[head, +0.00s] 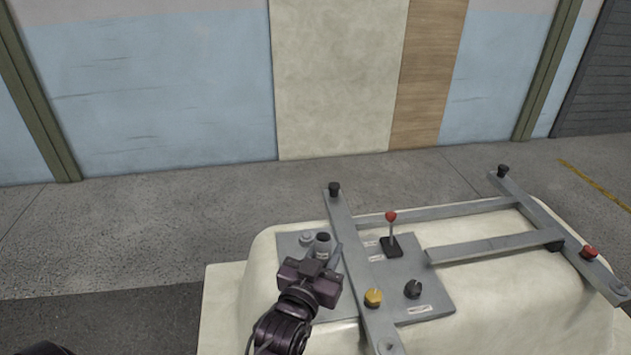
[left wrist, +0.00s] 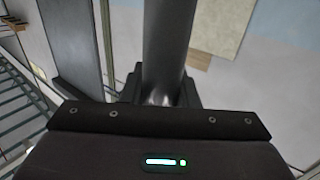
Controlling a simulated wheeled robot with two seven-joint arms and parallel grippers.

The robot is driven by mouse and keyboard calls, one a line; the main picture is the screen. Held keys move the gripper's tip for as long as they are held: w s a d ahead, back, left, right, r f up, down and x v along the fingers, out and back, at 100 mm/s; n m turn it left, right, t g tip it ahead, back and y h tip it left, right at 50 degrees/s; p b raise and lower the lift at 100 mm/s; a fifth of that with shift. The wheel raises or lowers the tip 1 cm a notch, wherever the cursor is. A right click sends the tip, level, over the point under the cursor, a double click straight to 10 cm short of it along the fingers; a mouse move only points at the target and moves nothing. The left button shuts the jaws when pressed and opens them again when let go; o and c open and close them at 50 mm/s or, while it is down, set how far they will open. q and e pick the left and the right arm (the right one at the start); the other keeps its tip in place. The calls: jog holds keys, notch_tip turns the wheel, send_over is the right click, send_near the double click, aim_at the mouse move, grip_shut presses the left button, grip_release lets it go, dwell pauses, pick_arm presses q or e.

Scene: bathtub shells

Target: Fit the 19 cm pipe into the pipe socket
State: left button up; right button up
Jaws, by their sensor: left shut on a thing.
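My left gripper (head: 318,264) is over the left part of the grey panel (head: 432,300) on the cream tub shell. It is shut on a grey pipe (left wrist: 166,45), which stands between its fingers in the left wrist view and runs out of the top of that picture. In the head view, a short grey cylinder with a dark round top (head: 323,244) shows just beyond the fingers; it appears to be the pipe's end. The pipe's lower end is hidden by the gripper. I cannot pick out the pipe socket or tell whether the pipe touches it. My right gripper is not in view.
A grey beam (head: 352,235) with a black knob crosses close right of the gripper. A red-topped lever (head: 391,233), a yellow knob (head: 373,297) and a black knob (head: 412,289) stand on or near the panel. A small round fitting (head: 306,238) sits left of the cylinder.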

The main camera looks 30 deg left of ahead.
pick_arm(q)
jog(key=shift+w+a+r+n+g+y+p, duration=0.7)
jog(key=shift+w+a+r+n+y+p, duration=1)
jog(key=shift+w+a+r+y+p, duration=1.85)
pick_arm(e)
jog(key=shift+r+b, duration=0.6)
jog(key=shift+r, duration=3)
pick_arm(q)
notch_tip(320, 180, down, 8)
jog(key=w+h+b, duration=0.1)
jog(key=w+b, duration=0.1)
jog(key=b, duration=0.2)
jog(key=shift+a+r, duration=0.2)
jog(key=shift+r, duration=0.05)
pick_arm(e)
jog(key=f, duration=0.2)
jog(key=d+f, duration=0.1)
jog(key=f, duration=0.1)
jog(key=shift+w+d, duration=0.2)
pick_arm(q)
jog(key=shift+w+h, duration=0.1)
jog(key=shift+h, duration=0.15)
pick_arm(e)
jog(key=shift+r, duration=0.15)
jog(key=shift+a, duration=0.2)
pick_arm(q)
jog(key=shift+p, duration=0.5)
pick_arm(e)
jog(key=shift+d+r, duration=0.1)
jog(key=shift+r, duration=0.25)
